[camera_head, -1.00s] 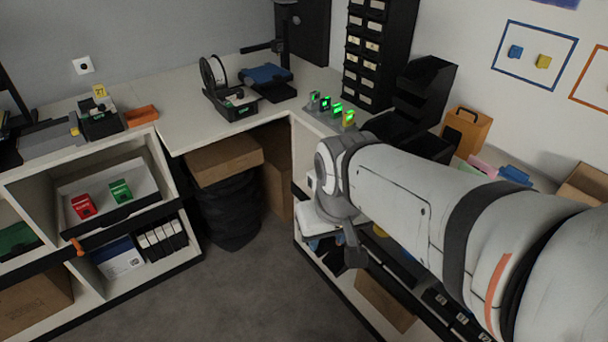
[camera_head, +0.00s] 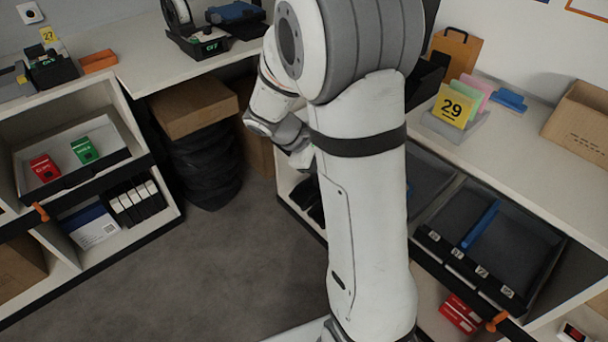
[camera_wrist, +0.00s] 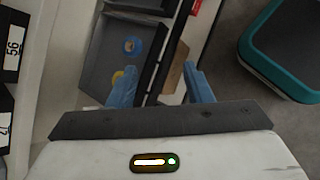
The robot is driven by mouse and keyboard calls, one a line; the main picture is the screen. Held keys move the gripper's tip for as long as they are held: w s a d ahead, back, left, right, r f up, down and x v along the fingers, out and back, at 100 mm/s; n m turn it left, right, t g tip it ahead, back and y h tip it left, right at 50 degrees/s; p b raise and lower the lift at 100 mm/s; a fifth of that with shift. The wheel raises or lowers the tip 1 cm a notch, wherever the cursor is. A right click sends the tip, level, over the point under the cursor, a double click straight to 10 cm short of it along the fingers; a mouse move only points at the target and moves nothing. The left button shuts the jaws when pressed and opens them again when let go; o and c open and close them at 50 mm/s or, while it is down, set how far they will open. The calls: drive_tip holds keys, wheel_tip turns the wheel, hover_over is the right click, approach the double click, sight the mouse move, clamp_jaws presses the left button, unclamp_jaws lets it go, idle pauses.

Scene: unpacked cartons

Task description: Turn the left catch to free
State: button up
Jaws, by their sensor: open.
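In the head view, the left catch (camera_head: 40,212) is a small orange tab on the dark front edge of the left shelf unit, below the drawer with red and green boxes. It looks tilted. A second orange catch (camera_head: 497,321) is on the right unit at lower right. My gripper is hidden behind my arm in the head view. In the wrist view, my gripper (camera_wrist: 160,82) has its two blue fingers wide apart with nothing between them. It is over a grey tray (camera_wrist: 100,72), and no catch can be made out there.
The left drawer (camera_head: 122,160) stands pulled out, holding a red box (camera_head: 45,168) and a green box (camera_head: 84,150). A cardboard box (camera_head: 192,105) sits on a black bin (camera_head: 203,170). Grey floor (camera_head: 190,265) lies open between the units. The right unit has a divided tray (camera_head: 520,240).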

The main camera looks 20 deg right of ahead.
drive_tip(key=w+f+n+t+h+b, duration=0.35)
drive_tip(key=w+f+n, duration=0.2)
drive_tip(key=f, duration=0.65)
drive_tip(key=w+f+n+t+h+b, duration=0.2)
drive_tip(key=w+f+n+b, duration=0.4)
drive_tip(key=f, duration=0.6)
drive_tip(key=w+f+n+t+h+b, duration=0.35)
drive_tip(key=w+f, duration=0.35)
drive_tip(key=f, duration=0.6)
drive_tip(key=b+x, duration=0.1)
drive_tip(key=x, duration=0.7)
drive_tip(key=shift+m+y+b, duration=0.3)
drive_tip(key=shift+m, duration=0.1)
drive_tip(key=shift+w, duration=0.1)
drive_tip(key=shift+f, duration=0.15)
drive_tip(key=c, duration=0.9)
drive_tip(key=shift+a, duration=0.35)
drive_tip(key=shift+c, duration=0.4)
drive_tip(key=shift+d, duration=0.35)
drive_tip(key=shift+d+n+g, duration=0.1)
drive_tip(key=shift+n+g, duration=0.2)
drive_tip(key=shift+g, duration=0.1)
